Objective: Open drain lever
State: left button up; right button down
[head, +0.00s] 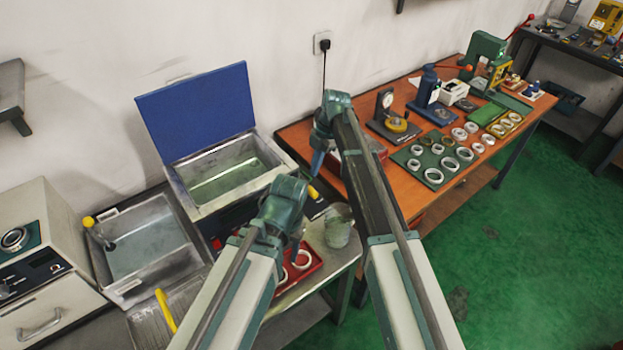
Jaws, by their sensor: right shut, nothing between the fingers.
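A lever with a yellow ball knob (88,222) and a dark rod stands at the left of an open grey metal basin (150,292). It looks like the drain lever; its foot is near the basin's inner left side. My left gripper (294,256) points down over a red tray at the bottom centre, well to the right of the lever. Its fingers are partly hidden by the arm, so its opening does not show. My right gripper (317,170) is shut and empty, pointing down near the wooden table's left end, far from the lever.
A beige machine (45,325) is at the left. A yellow handle (165,310) lies in front of the basin. Several rings lie on a green mat (412,165) at the right.

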aim_at(307, 188)
pick_arm(q)
notch_tip(307, 188, down, 9)
jog(key=b, duration=0.9)
jog(key=shift+f, duration=0.15)
pick_arm(e)
jog(key=x, duration=0.9)
jog(key=shift+a+f, duration=0.15)
jog(key=shift+f, duration=0.15)
